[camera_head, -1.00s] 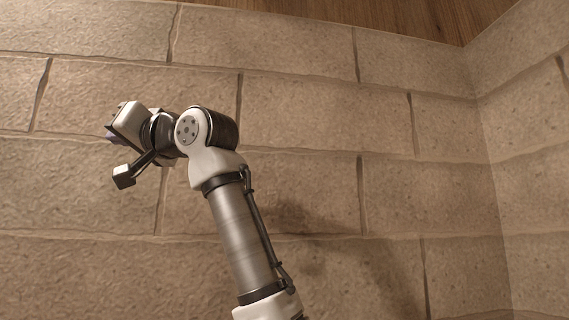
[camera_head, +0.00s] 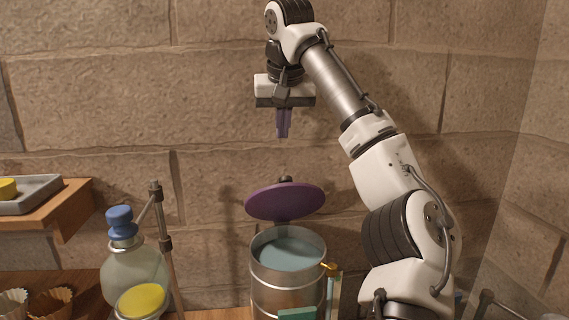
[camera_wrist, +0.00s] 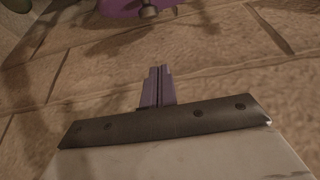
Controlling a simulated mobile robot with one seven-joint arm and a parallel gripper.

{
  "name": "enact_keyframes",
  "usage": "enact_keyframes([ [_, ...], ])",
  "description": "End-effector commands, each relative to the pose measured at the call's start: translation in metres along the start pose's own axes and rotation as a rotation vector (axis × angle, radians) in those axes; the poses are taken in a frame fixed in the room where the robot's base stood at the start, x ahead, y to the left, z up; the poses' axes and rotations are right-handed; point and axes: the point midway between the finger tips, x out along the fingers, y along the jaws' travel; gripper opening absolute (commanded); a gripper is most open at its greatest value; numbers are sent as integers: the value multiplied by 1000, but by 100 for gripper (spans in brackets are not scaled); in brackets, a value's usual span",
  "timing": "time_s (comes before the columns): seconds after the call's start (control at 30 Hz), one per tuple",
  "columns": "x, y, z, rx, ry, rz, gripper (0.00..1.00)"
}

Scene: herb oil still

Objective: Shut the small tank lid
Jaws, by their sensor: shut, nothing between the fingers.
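The small tank (camera_head: 287,290) is a metal cylinder with pale blue-grey inside, standing at the lower middle of the head view. Its purple round lid (camera_head: 285,203) is raised and tilted above the back of the rim, with a dark knob on top, so the tank is open. In the wrist view the purple lid (camera_wrist: 120,8) shows at the top edge with its knob. My gripper (camera_head: 283,136) points down above the lid, apart from it, with its purple fingers together and empty. The fingers also show in the wrist view (camera_wrist: 157,72).
A glass flask (camera_head: 135,265) with a blue stopper, a yellow disc (camera_head: 142,300) and a metal stand rod (camera_head: 165,240) are left of the tank. A wooden shelf (camera_head: 75,205) holds a grey tray (camera_head: 30,197). The stone wall is close behind.

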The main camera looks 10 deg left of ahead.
Motion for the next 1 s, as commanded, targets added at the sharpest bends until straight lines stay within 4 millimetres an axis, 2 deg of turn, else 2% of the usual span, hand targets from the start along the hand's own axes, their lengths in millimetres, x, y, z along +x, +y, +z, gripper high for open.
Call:
enact_keyframes([
  [0.03,11,-1,0,-2,-3,-4,0],
  [0.3,64,1,1,0,1,0,0],
  [0.6,70,0,30,0,3,-1,0],
  [1.0,72,-1,39,1,2,-2,0],
])
